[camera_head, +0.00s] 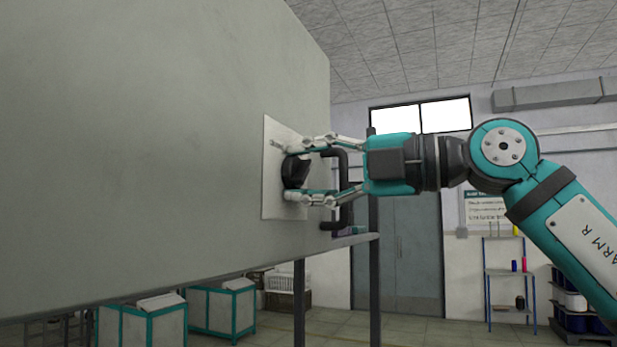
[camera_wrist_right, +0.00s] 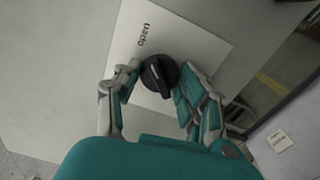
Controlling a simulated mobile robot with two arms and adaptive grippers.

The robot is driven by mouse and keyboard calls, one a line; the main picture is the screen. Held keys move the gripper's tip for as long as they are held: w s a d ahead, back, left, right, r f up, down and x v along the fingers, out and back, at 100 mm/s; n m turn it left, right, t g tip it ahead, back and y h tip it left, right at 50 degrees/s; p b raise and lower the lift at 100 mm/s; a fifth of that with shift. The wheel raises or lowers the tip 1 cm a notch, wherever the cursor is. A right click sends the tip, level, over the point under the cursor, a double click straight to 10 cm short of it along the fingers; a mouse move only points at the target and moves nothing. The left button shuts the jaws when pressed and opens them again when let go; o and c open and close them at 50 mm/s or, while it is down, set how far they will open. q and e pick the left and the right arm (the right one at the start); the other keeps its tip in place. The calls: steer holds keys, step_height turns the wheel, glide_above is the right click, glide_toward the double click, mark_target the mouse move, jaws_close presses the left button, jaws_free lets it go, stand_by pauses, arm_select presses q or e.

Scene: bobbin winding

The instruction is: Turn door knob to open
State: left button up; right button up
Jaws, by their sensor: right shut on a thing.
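The black door knob (camera_head: 293,171) sits on a white plate (camera_head: 272,198) fixed to a large grey panel (camera_head: 150,130). My right gripper (camera_head: 304,172) comes in from the right, with one finger above the knob and one below, shut on it. In the right wrist view the round knob (camera_wrist_right: 158,74) has a raised bar across it and lies between the two fingers. The word "open" is printed on the plate (camera_wrist_right: 195,42) there. A dark bar handle (camera_head: 343,190) stands just behind the fingers. My left gripper is not in view.
Below the panel are dark posts (camera_head: 375,285) and teal-framed bins (camera_head: 222,312). Behind stand a grey double door (camera_head: 410,250) and a shelf (camera_head: 510,273) with bottles. Open floor lies between.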

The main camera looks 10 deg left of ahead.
steer(key=shift+d+r, duration=0.1)
steer(key=shift+r, duration=0.05)
stand_by(0.3)
steer(key=o, duration=1.2)
steer(key=shift+c, duration=0.2)
steer(key=s+d, duration=0.2)
steer(key=d, duration=0.9)
steer(key=shift+d, duration=0.4)
steer(key=shift+s, duration=0.1)
